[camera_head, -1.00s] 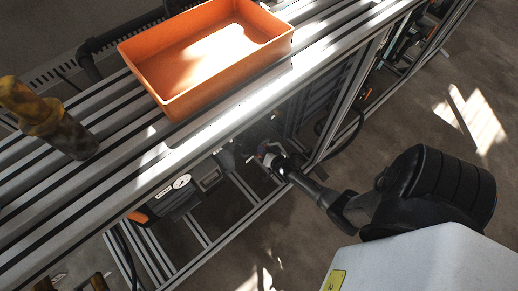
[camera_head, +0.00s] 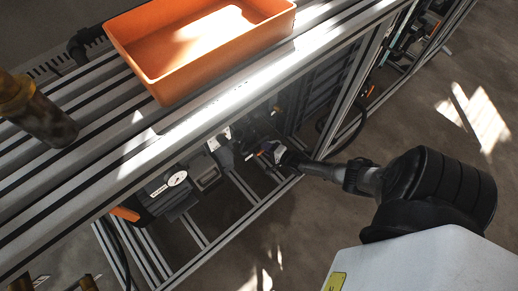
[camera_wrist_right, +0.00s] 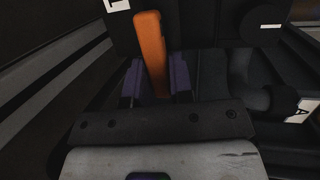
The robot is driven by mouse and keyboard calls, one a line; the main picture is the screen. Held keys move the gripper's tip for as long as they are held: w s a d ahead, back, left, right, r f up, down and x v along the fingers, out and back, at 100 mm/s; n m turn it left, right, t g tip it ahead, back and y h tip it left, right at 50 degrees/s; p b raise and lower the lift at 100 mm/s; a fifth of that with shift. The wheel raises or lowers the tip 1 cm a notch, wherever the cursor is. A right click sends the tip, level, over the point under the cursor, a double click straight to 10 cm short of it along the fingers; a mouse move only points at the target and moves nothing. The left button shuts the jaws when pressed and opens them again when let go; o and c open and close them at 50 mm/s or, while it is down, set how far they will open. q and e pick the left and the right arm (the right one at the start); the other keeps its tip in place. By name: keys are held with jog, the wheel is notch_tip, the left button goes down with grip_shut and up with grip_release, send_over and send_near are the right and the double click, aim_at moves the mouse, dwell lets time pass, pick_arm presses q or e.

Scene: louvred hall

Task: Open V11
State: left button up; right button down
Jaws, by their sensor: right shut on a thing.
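An orange lever handle (camera_wrist_right: 151,45) stands nearly upright in the right wrist view, in front of a dark body. A white label (camera_wrist_right: 116,5) at the top edge shows only part of its marking, so I cannot read V11 on it. My right gripper (camera_wrist_right: 157,80) has its purple fingers on either side of the lever's lower part and is shut on it. In the head view my right gripper (camera_head: 268,152) reaches under the bench edge among dark fittings; the lever is hardly visible there. My left gripper is not in view.
An orange tray (camera_head: 135,55) sits on the slatted bench (camera_head: 95,130). A yellow-and-dark cylinder (camera_head: 38,110) stands at the left. A round gauge (camera_head: 177,179) is below the bench edge. A frame post (camera_head: 350,95) rises close beside my right arm. A dark curved pipe (camera_wrist_right: 245,85) lies right of the lever.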

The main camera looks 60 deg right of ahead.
jog(key=c, duration=0.9)
grip_release()
jog(key=shift+w, duration=0.1)
jog(key=shift+s+r, duration=0.1)
jog(key=shift+s, duration=0.25)
jog(key=p+v, duration=0.1)
jog(key=v, duration=0.1)
jog(key=p+v, duration=0.1)
jog(key=v, duration=0.1)
jog(key=a+v, duration=0.1)
jog(key=v, duration=0.1)
jog(key=shift+s+f+p, duration=0.15)
jog(key=shift+f+p, duration=0.15)
jog(key=shift+p, duration=0.1)
